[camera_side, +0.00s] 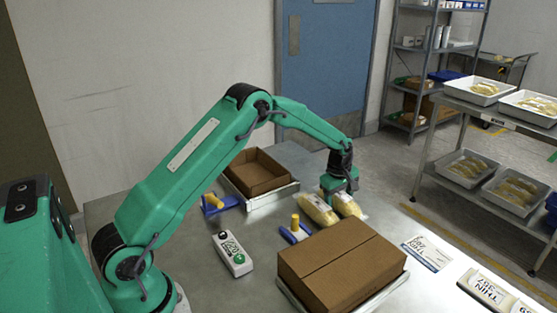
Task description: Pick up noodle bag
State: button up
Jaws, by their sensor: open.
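Two yellow noodle bags lie side by side on the grey table, right of centre in the side view. The left noodle bag (318,210) is longer in view, and the right noodle bag (347,205) lies just beside it. My gripper (340,190) points down at the far ends of the bags, with its jaws open. Its fingertips are small and dark here, and I cannot tell whether they touch a bag. Part of the bags' far ends is hidden behind the gripper.
A closed cardboard box (340,262) stands in front of the bags. An open carton (257,172) sits behind left. Blue-and-yellow fixtures (294,232) and a white keypad device (232,254) are to the left. Printed cards (427,253) lie right. Shelves with trays (478,92) stand beyond.

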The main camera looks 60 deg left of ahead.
aim_at(341, 194)
jog(key=c, duration=0.9)
jog(key=shift+r, duration=0.15)
jog(key=shift+r, duration=0.55)
notch_tip(341, 194, up, 3)
jog(key=shift+d+r, duration=0.1)
jog(key=shift+d, duration=0.05)
jog(key=s+d+r, duration=0.1)
jog(key=d+r, duration=0.1)
jog(key=d, duration=0.1)
jog(key=s+d+r, duration=0.2)
jog(key=d, duration=0.2)
jog(key=s+d+r, duration=0.1)
jog(key=d+r, duration=0.1)
jog(key=d, duration=0.1)
jog(key=shift+s+d+r, duration=0.2)
jog(key=shift+s+r, duration=0.05)
jog(key=shift+s, duration=0.05)
jog(key=shift+a, duration=0.1)
